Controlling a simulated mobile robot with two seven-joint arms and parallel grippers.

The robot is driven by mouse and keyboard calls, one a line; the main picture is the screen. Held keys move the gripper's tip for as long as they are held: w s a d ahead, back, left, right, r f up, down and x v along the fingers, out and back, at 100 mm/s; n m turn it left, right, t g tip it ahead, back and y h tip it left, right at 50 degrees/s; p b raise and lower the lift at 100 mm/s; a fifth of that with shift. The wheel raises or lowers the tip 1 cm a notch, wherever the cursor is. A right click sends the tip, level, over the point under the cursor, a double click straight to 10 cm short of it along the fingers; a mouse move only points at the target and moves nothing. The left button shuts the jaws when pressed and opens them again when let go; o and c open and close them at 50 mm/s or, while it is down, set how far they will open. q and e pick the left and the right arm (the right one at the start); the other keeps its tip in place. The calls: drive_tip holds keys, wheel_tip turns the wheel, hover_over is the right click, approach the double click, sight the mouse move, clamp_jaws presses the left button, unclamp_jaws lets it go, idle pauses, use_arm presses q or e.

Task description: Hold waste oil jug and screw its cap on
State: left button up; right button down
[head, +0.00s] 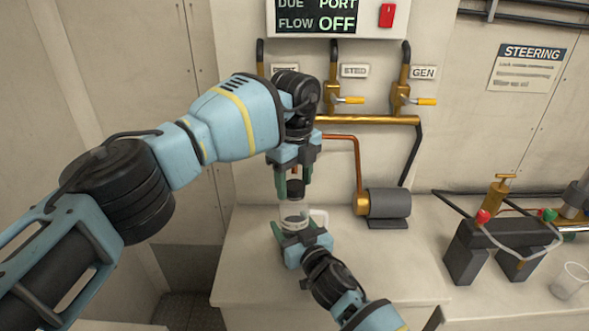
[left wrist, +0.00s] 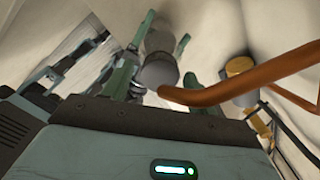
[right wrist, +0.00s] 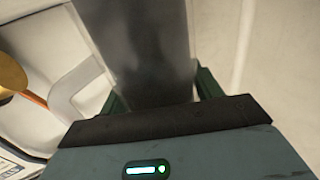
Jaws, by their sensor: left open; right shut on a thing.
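The waste oil jug (head: 295,213) is a clear container with dark contents and a pale side handle, standing upright on the white counter. Its dark cap (head: 296,187) sits at the top of the jug's neck; I cannot tell how tightly it is seated. My left gripper (head: 293,181) points down from above, open, with its green fingers on either side of the cap. The cap (left wrist: 157,72) shows between these fingers in the left wrist view. My right gripper (head: 294,230) is shut on the jug's lower body, which fills the middle of the right wrist view (right wrist: 145,45).
A copper pipe (head: 357,165) and a dark grey pump (head: 388,203) stand just right of the jug. Yellow-handled valves (head: 400,97) are on the wall above. The front counter is clear.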

use_arm(q)
drive_tip(key=shift+f, duration=0.15)
drive_tip(key=shift+c, duration=0.5)
drive_tip(key=c, duration=0.9)
drive_tip(key=m, duration=1.2)
drive_tip(key=shift+m, duration=0.4)
drive_tip(key=m, duration=0.7)
drive_tip(key=shift+m, duration=0.3)
drive_tip(key=m, duration=0.7)
drive_tip(key=o, duration=1.1)
drive_tip(key=shift+c, duration=0.2)
